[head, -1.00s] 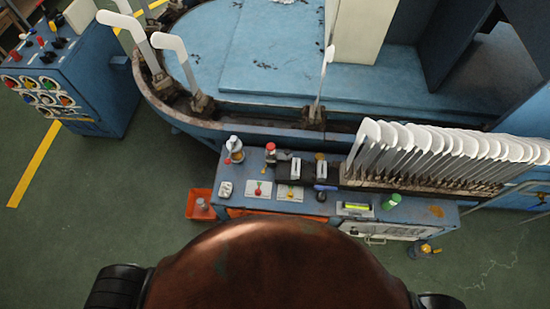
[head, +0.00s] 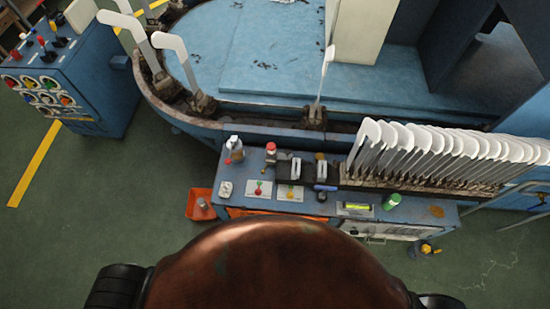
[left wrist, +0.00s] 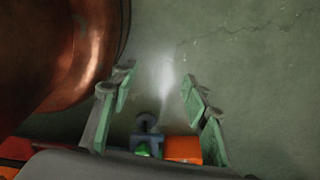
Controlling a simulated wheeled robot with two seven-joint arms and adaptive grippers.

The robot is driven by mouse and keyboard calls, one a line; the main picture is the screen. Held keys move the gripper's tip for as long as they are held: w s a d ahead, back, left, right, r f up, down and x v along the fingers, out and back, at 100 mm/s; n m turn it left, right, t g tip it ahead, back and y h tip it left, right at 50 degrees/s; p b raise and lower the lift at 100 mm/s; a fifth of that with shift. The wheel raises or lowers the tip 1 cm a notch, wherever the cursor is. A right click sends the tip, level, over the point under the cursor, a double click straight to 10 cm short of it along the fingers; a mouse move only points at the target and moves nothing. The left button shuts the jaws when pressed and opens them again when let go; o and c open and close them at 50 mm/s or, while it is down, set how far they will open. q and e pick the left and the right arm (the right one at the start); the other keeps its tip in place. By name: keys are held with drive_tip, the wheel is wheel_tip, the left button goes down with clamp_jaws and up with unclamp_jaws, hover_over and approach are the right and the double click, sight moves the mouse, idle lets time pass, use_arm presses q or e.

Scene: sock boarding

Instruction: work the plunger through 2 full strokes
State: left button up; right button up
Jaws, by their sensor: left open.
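No part in view is clearly a plunger. On the blue bench (head: 415,208) in the head view, a pump-like bottle (head: 234,149) stands upright at the left end, and a red-topped bottle (head: 271,152) stands beside it. Small plates with a red knob (head: 258,189) and a yellow knob (head: 290,192) lie nearer the front edge. My left gripper (left wrist: 157,84) shows in the left wrist view with its green-padded fingers wide apart and nothing between the tips. It points over the bare green floor. Neither gripper shows in the head view.
A row of white sock boards (head: 440,150) stands at the bench's right. A green bottle (head: 392,202) and a yellow-green level (head: 356,207) lie in front of it. An orange tray (head: 192,213) is on the floor at left. Blue machinery (head: 265,50) fills the back.

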use_arm(q)
clamp_jaws()
idle(0.3)
idle(1.2)
